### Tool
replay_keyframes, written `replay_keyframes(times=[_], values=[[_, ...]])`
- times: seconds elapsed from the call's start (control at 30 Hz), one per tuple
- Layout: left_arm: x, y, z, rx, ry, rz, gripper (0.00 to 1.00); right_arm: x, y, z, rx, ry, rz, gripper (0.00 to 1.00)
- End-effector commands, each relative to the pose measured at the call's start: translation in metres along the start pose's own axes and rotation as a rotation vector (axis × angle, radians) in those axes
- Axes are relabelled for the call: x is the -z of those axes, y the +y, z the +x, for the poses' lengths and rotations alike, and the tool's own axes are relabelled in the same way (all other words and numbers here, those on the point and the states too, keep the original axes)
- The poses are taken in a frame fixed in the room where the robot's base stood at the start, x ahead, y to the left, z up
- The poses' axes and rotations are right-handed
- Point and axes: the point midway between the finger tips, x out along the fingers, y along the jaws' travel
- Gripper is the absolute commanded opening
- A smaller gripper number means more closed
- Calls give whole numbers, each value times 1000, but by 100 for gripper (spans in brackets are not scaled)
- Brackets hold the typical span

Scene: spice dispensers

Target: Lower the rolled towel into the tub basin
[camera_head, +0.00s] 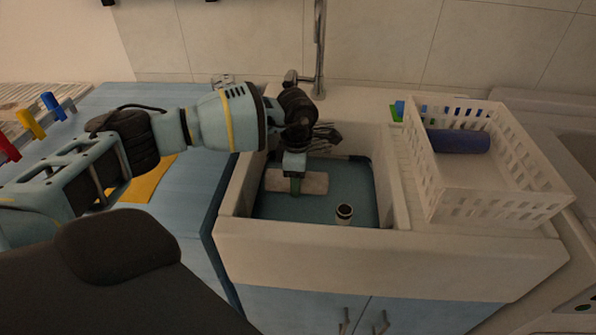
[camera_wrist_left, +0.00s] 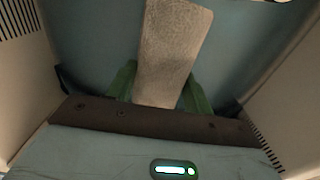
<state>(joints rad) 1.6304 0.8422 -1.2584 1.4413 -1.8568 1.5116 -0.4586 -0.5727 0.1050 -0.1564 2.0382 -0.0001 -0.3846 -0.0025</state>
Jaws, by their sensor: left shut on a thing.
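The tub basin (camera_head: 330,246) is a deep pale sink with a blue-grey floor, at the middle of the head view. My left gripper (camera_head: 296,186) reaches down into it from the left, with its fingers pointing downward. It is shut on the beige rolled towel (camera_head: 316,183), which lies crosswise inside the basin's outline. In the left wrist view the towel (camera_wrist_left: 174,50) sits between the green fingers of my left gripper (camera_wrist_left: 158,86). I cannot tell whether the towel touches the basin floor. My right gripper is not in view.
A small dark-topped white cup (camera_head: 344,212) stands in the basin, right of the towel. A white slotted basket (camera_head: 500,205) with a blue roll (camera_head: 458,140) inside stands right of the basin. The faucet (camera_head: 319,50) rises behind. A yellow mat (camera_head: 150,183) lies on the left counter.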

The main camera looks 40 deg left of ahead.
Motion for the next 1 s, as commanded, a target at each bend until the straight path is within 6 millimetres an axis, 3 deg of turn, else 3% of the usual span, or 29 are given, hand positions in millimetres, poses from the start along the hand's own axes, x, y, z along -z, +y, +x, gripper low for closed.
replay_keyframes(times=[0.4,0.9,0.93,1.0], values=[[0,0,40,1,1,0,26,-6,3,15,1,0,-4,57],[0,0,47,0,-1,0,26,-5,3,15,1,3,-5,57],[0,0,47,0,0,0,53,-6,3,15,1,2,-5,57],[0,0,47,0,0,0,62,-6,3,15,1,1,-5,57]])
